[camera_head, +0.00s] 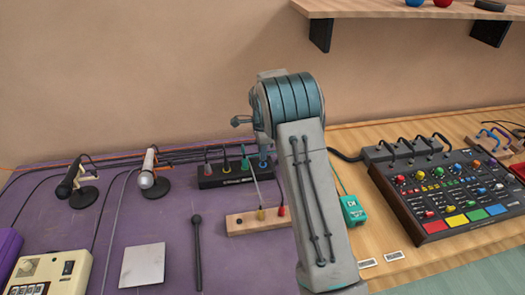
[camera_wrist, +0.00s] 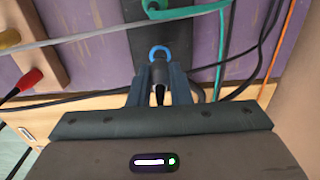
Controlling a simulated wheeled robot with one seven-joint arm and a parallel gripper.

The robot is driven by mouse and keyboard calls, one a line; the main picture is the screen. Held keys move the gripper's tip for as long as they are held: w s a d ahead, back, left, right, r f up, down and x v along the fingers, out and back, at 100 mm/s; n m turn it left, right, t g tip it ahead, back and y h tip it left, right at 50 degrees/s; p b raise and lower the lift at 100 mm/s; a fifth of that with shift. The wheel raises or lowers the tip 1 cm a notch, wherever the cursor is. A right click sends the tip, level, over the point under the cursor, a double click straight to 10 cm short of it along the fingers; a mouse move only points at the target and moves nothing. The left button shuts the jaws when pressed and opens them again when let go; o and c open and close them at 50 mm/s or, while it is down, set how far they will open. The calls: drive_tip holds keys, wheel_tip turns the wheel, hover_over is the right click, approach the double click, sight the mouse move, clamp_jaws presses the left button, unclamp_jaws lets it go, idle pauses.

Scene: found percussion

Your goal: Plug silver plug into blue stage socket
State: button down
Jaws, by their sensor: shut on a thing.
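My gripper (camera_wrist: 160,88) is shut on a grey plug (camera_wrist: 159,71), which I take to be the silver plug; a dark cable trails from it between the fingers. The blue stage socket shows as a blue ring (camera_wrist: 160,50) just beyond the plug's end, on the black socket box (camera_wrist: 144,30). The plug lines up with the ring, but I cannot tell whether it is inside or only touching. In the head view my arm covers much of the gripper, at the right end of the black box (camera_head: 225,182), with a bit of blue (camera_head: 263,163) beside it.
A green cable (camera_wrist: 221,45) and a light grey cable (camera_wrist: 95,37) cross close to the socket. A wooden block (camera_head: 240,222) with yellow and red plugs lies in front of the box. Two microphones (camera_head: 150,172) stand left; a mixer (camera_head: 450,190) sits right. A shelf (camera_head: 360,8) hangs above.

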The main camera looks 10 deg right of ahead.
drive_tip(key=shift+f+b, duration=0.6)
drive_tip(key=shift+f, duration=0.4)
drive_tip(key=shift+f, duration=0.35)
drive_tip(key=c, duration=1.3)
unclamp_jaws()
drive_tip(key=shift+o, duration=0.2)
drive_tip(key=shift+r, duration=0.1)
wheel_tip(320, 180, up, 12)
drive_tip(key=shift+r+b, duration=0.15)
drive_tip(key=shift+b, duration=0.5)
drive_tip(key=shift+r, duration=0.65)
